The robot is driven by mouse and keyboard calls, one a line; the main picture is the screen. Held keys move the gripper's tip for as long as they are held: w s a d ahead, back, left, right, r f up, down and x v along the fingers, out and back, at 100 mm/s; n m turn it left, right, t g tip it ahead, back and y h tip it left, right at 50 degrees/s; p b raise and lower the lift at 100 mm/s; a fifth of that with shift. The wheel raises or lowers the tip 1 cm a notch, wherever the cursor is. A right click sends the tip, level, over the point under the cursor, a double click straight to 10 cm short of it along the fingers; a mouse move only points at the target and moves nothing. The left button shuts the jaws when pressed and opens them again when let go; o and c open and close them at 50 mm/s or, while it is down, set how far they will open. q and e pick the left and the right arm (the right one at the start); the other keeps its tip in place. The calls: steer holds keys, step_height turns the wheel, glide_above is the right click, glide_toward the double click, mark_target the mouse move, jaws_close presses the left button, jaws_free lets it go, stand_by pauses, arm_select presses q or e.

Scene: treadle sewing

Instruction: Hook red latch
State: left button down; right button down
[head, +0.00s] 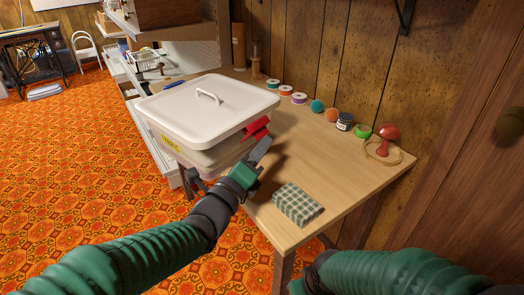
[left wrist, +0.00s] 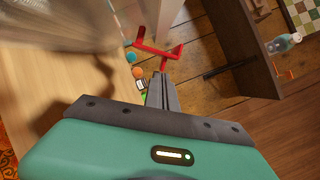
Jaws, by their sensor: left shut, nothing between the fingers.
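A white lidded box (head: 205,125) stands on the left part of the wooden table. Its red latch (head: 256,128) is on the right side, just below the lid, and sticks outward. My left gripper (head: 263,147) is shut and empty, just in front of and below the latch. In the left wrist view the red latch (left wrist: 158,52) shows as a bent frame just beyond the closed fingertips (left wrist: 161,78). I cannot tell whether they touch. My right forearm crosses the lower right of the head view; its gripper is not visible.
A green checked cloth block (head: 297,204) lies near the table's front edge. Several thread spools (head: 317,106), a dark jar (head: 345,121) and a red mushroom-shaped thing (head: 387,139) line the back by the wall. The table middle (head: 320,160) is clear.

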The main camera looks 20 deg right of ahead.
mark_target(258, 135)
arm_select(q)
steer(key=n, duration=0.1)
steer(key=r+n+p, duration=0.1)
steer(key=r+n+y+p, duration=0.1)
steer(key=n, duration=0.1)
steer(key=shift+w+a+r, duration=0.15)
steer(key=shift+w+r, duration=0.1)
steer(key=shift+w+a+r+n+g+p, duration=0.1)
steer(key=shift+w+r+n+g+p, duration=0.05)
steer(key=shift+n+p, duration=0.3)
steer(key=shift+w+a+r+n+g+p, duration=0.15)
steer(key=shift+n+p, duration=0.15)
steer(key=shift+n, duration=0.25)
steer(key=shift+s+f, duration=0.1)
steer(key=shift+f, duration=0.05)
